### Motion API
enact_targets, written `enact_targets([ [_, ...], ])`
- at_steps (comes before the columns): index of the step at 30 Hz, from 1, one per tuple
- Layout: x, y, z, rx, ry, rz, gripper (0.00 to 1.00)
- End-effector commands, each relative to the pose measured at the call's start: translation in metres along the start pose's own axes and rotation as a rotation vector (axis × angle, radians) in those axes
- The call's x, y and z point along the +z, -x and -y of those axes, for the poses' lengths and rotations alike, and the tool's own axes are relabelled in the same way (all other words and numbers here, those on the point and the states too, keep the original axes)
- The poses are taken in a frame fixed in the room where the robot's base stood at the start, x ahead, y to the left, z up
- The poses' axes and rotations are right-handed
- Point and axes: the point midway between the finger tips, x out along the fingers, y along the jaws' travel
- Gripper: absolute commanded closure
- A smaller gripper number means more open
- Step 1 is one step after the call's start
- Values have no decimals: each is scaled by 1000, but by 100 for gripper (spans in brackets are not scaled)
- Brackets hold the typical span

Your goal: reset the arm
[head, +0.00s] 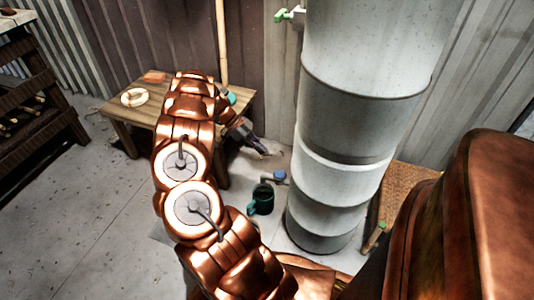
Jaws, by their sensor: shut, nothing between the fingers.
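My copper arm rises from the bottom of the head view and bends to the right at its far end. My gripper (262,149) is small and dark, past the right edge of the wooden table, pointing down and to the right. It is shut and holds nothing. It is in the air above the grey floor, left of the tall grey cylinder.
A low wooden table (122,110) holds a pale round item (134,97) and a reddish block (154,77). A tall grey cylinder (345,120) stands at the right. A dark green mug (263,198) is on the floor. A dark shelf (35,100) stands left. The left floor is clear.

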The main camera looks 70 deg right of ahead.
Motion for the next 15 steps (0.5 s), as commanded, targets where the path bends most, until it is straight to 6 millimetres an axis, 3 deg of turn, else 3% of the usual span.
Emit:
enact_targets([
  [15,-1,7,1,0,-2,0,100],
])
